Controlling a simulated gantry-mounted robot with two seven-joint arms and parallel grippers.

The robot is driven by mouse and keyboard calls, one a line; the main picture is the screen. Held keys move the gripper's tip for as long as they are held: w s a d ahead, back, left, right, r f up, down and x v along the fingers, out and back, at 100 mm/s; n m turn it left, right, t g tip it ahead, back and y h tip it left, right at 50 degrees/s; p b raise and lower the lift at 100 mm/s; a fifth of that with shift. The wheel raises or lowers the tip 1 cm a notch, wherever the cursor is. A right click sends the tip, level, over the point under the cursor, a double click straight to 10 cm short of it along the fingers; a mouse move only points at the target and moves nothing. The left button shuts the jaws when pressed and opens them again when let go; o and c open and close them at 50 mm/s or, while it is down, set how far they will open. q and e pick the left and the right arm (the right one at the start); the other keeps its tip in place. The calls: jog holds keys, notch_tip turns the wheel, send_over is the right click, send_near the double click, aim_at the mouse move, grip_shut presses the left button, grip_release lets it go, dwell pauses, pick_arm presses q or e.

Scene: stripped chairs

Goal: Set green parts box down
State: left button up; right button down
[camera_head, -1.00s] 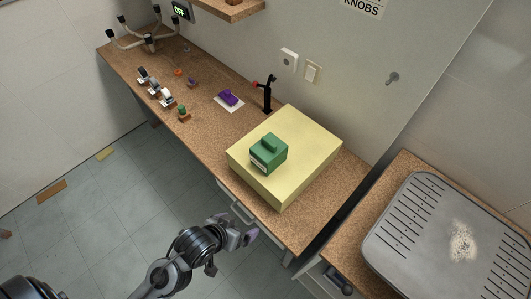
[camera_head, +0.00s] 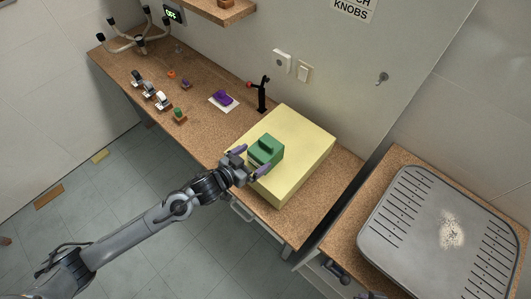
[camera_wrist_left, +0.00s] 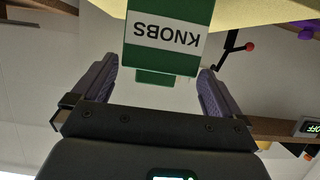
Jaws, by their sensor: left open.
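The green parts box (camera_head: 265,149) sits on top of the yellow block (camera_head: 298,150) on the wooden counter. In the left wrist view the green box (camera_wrist_left: 170,35) shows a white label reading KNOBS, upside down, between my fingers. My left gripper (camera_head: 250,162) is open at the box's near left side, with one purple finger on each side of it. In the left wrist view the gripper (camera_wrist_left: 163,85) has gaps between both fingers and the box. I cannot see my right gripper clearly.
A purple object (camera_head: 222,97) lies on a white card, beside a black stand with a red knob (camera_head: 262,93). Several small parts line the counter's left half. A grey ribbed metal tray (camera_head: 440,225) lies on the right-hand counter. A wall sign (camera_head: 352,8) hangs above.

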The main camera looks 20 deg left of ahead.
aim_at(266, 150)
pick_arm(q)
jog(key=shift+x, duration=3.35)
jog(key=c, duration=1)
jog(key=shift+r, duration=0.15)
